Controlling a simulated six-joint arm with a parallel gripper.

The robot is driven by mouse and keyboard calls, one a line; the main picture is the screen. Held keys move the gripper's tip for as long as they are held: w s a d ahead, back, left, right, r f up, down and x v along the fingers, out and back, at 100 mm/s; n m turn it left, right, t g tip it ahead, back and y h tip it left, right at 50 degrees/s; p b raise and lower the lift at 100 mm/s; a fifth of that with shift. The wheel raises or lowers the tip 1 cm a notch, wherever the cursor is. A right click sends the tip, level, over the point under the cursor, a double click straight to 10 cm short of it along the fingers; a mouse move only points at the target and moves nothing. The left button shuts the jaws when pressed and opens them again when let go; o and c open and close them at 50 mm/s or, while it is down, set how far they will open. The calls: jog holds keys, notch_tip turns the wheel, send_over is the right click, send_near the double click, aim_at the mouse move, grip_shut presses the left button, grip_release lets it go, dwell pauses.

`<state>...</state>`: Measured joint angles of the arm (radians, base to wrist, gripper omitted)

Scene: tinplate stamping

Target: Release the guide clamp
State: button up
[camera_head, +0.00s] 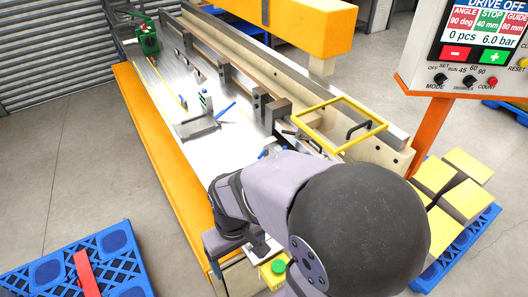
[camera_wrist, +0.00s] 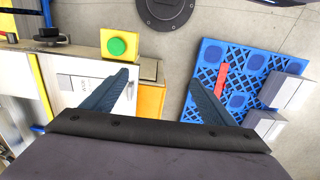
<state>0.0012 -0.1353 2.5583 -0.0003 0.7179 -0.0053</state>
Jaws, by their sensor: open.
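My gripper (camera_wrist: 160,78) is open and empty in the wrist view, its two dark fingers spread apart above the front end of the machine. In the head view my arm hides most of the gripper. I cannot tell for sure which part is the guide clamp. A small dark lever (camera_head: 297,134) sits on the machine bed beside the yellow frame, and blue handle ends show just left of it, partly behind my arm. A green clamp-like block (camera_head: 147,40) stands at the far left end of the bed. The gripper touches none of these.
A green button (camera_head: 278,266) on a yellow box is near my gripper; it also shows in the wrist view (camera_wrist: 117,46). The yellow guard frame (camera_head: 318,111) stands over the bed. The control panel (camera_head: 470,45) reads guide 80 mm. A blue pallet (camera_wrist: 238,85) lies on the floor.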

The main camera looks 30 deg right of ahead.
jog(key=shift+w+d, duration=0.1)
jog(key=shift+w, duration=0.2)
jog(key=c, duration=0.5)
jog(key=w, duration=0.2)
jog(key=w+d+m+b, duration=0.1)
jog(key=w+d+m+t+b, duration=0.1)
jog(key=w, duration=0.1)
jog(key=shift+w+f+y, duration=0.3)
jog(key=shift+f, duration=0.05)
grip_shut()
jog(key=w+d+m+t+b, duration=0.2)
jog(key=w+d+m+b, duration=0.1)
jog(key=w+d, duration=0.6)
jog(key=w+d+m+t+b, duration=0.2)
jog(key=w+d, duration=0.3)
jog(key=d, duration=0.5)
jog(key=w+d+m+t+h+b, duration=0.1)
jog(key=w+d+m+t+b, duration=0.1)
jog(key=d, duration=0.9)
jog(key=w+m, duration=0.1)
jog(key=w, duration=0.1)
jog(key=shift+w+f+m+h, duration=0.15)
jog(key=shift+w+m+h, duration=0.15)
jog(key=shift+w+m, duration=0.1)
jog(key=shift+s, duration=0.1)
